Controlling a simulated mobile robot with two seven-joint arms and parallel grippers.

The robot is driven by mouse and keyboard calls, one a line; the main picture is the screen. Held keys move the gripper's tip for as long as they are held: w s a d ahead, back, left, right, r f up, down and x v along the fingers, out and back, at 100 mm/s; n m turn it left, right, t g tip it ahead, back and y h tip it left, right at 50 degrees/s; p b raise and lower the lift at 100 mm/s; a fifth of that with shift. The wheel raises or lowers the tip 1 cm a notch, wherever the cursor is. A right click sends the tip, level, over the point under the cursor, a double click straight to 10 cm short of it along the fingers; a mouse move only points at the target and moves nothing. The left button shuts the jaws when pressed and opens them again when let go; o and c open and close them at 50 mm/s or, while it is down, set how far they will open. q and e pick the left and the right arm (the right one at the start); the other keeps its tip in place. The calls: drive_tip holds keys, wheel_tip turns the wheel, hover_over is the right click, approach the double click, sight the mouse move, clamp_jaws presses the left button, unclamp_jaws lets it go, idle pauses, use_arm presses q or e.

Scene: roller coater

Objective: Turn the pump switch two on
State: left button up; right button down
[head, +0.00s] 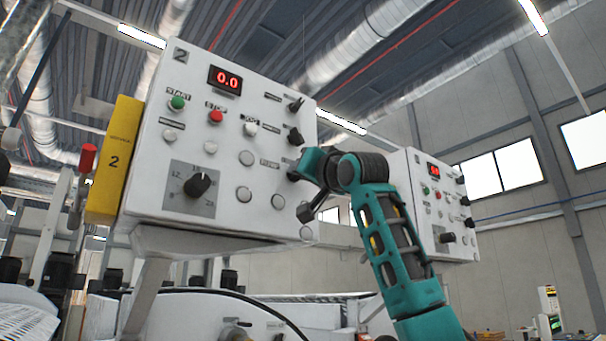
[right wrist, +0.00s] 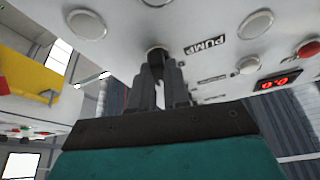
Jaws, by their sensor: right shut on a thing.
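The white control box marked 2 (head: 232,200) stands at the left and middle of the head view. My right gripper (head: 298,172) reaches its right edge, below two black switches. In the right wrist view, the fingers of my right gripper (right wrist: 162,82) are shut on a black switch knob (right wrist: 156,52) beside the PUMP label (right wrist: 205,46). The fingers cover most of this knob, so its turned position cannot be told. In the head view my gripper hides the knob. My left gripper is not in view.
A selector switch (head: 294,135) sits just above my right gripper. The box also carries a red 0.0 display (head: 225,80), a green START button (head: 177,102), a red STOP button (head: 215,116) and a large dial (head: 199,184). A similar box (head: 425,200) stands behind my right arm.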

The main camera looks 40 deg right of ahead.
drive_tip(key=shift+m+g+h, duration=0.5)
drive_tip(key=shift+m+h, duration=0.6)
drive_tip(key=shift+m, duration=1)
drive_tip(key=c, duration=1.1)
unclamp_jaws()
drive_tip(key=shift+w, duration=0.1)
drive_tip(key=b+v, duration=0.4)
drive_tip(key=v, duration=0.9)
drive_tip(key=shift+b, duration=0.35)
